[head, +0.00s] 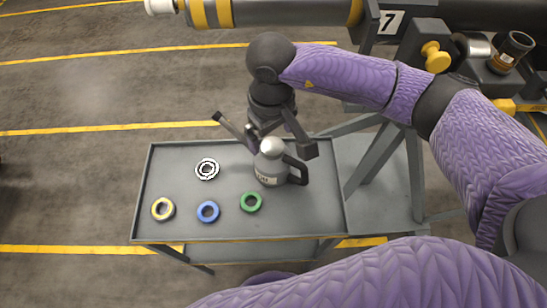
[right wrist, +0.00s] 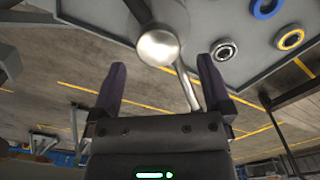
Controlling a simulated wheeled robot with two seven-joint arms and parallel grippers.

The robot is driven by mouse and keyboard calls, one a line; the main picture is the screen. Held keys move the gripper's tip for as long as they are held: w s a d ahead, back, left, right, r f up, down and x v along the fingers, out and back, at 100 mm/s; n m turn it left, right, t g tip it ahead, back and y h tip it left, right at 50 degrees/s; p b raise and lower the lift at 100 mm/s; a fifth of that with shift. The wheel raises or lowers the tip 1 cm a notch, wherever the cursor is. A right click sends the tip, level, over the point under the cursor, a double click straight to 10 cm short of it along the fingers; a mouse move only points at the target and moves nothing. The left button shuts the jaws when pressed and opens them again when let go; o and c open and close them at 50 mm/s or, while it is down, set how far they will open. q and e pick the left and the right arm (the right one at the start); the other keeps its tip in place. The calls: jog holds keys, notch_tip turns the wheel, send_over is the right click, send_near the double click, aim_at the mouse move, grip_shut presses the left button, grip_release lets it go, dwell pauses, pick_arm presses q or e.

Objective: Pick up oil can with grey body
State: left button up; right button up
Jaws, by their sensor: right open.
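The oil can (head: 268,168) has a grey body, a silver domed top, a dark handle on its right side and a label on its front. It stands upright on the grey cart. My right gripper (head: 264,138) is open just above and behind the can, its fingers spread to either side of the can's top. In the right wrist view the can's silver dome (right wrist: 158,47) and thin metal spout show ahead of and between the open fingers (right wrist: 163,85). I cannot tell whether the fingers touch the can. My left gripper is not in view.
The cart top (head: 318,215) also holds a black-and-white bearing (head: 207,169), a yellow ring (head: 163,209), a blue ring (head: 208,212) and a green ring (head: 251,202). A rotor stand frame (head: 385,150) stands right of the cart. The floor to the left is clear.

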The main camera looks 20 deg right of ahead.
aim_at(273, 145)
notch_tip(273, 145, down, 4)
jog(key=shift+w+r+b, duration=0.1)
jog(key=shift+r+b, duration=0.05)
jog(key=shift+b, duration=0.15)
jog(key=shift+d+r, duration=0.1)
grip_shut()
